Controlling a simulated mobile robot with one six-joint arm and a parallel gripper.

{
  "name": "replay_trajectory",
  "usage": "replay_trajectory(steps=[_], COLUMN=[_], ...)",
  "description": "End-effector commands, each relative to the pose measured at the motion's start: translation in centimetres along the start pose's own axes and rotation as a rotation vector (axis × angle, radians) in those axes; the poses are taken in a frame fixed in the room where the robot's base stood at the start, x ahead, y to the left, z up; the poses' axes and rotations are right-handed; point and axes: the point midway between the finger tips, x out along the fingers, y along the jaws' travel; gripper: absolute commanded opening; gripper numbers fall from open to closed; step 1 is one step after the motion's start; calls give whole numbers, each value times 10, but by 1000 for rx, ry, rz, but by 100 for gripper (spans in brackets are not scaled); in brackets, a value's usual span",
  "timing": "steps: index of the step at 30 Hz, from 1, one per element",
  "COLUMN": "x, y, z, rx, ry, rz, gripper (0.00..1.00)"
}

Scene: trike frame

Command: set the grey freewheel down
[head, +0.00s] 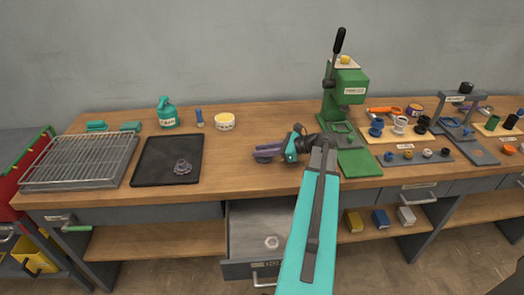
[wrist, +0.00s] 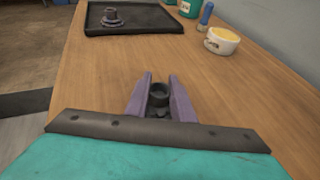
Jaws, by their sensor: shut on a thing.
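My gripper (wrist: 158,98) has two purple fingers, shut on a small dark grey round part with a hole in its top, which I take as the grey freewheel (wrist: 159,92). In the head view my gripper (head: 262,152) reaches left over the wooden bench, with the held part only partly visible at the fingers. The fingers hide its sides. The gap between the part and the bench top cannot be told clearly. A black tray (head: 150,178) lies on the bench to the left, with a dark flanged part (head: 182,167) on it; that part also shows in the wrist view (wrist: 112,18).
A white tub (head: 224,122), a blue tool (head: 199,117) and a teal bottle (head: 167,112) stand behind the tray. A wire rack (head: 80,162) is at far left, a green press (head: 345,110) at right. The drawer (head: 250,225) below is open. Bench between gripper and tray is clear.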

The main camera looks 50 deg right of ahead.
Motion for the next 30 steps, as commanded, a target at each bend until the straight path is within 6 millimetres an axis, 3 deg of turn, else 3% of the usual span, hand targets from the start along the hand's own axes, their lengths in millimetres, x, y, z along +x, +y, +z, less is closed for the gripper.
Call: replay_trajectory(steps=[6, 7, 10, 23, 30], x=[1, 1, 1, 0, -21], y=[0, 0, 0, 0, 0], z=[-2, -2, -2, 0, -1], rx=[0, 1, 0, 0, 0], ry=[-1, 0, 0, 0, 0], rz=[0, 0, 0, 0, -2], gripper=[0, 23, 40, 40, 40])
